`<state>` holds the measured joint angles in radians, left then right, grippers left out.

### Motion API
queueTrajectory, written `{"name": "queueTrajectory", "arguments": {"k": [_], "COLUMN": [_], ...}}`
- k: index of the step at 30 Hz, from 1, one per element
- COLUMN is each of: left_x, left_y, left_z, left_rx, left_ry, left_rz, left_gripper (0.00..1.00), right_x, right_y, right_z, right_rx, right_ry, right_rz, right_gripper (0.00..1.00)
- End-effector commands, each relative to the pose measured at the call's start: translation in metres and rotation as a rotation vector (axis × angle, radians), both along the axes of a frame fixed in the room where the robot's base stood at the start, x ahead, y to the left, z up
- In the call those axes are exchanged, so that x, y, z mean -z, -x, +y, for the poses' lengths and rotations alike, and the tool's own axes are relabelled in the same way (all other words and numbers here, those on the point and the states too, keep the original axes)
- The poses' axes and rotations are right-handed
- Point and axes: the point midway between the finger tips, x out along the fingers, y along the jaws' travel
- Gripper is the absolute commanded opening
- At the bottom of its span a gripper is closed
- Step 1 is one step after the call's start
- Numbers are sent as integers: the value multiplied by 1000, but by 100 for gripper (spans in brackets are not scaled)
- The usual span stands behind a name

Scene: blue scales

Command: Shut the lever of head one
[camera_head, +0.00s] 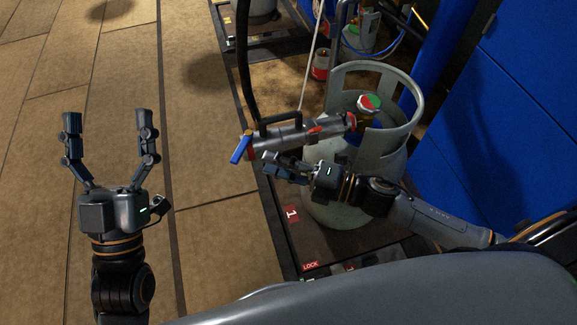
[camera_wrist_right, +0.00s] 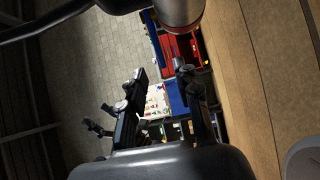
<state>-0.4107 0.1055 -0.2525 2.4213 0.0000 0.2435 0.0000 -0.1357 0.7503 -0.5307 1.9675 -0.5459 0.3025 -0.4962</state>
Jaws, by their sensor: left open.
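My right gripper (camera_head: 276,168) is just below the head, fingers toward the lever end; I see no contact with the lever. In the right wrist view its fingers (camera_wrist_right: 160,75) are apart and empty, and a metal end shows at the top. My left gripper (camera_head: 106,121) is open and empty over the floor, left.
The cylinder stands on a dark scale (camera_head: 310,252) with a red number 1 label and a LOCK mark. A black hose (camera_head: 243,60) and thin rod rise above the head. Blue panels (camera_head: 490,130) stand right; another cylinder (camera_head: 368,38) stands behind. The wooden floor left is clear.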

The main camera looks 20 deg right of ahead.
Motion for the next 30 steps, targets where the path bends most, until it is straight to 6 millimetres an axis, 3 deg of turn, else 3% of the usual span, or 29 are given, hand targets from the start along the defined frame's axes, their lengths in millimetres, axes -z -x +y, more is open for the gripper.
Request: {"name": "queueTrajectory", "arguments": {"k": [6,17,20,23,30], "left_x": [0,0,0,0,0], "left_y": [0,0,0,0,0], "left_z": [0,0,0,0,0], "left_rx": [0,0,0,0,0], "left_ry": [0,0,0,0,0], "left_rz": [0,1,0,0,0], "left_gripper": [82,82,82,82,82], "right_x": [0,0,-1,-12,-77], "right_y": [15,18,18,19,18], "right_z": [-20,-25,-24,-16,8], "right_rx": [0,0,1,11,56], "right_ry": [1,1,-6,-69,-438], "right_rz": [1,-1,1,18,137], "right_gripper": [32,32,18,0,0]}}
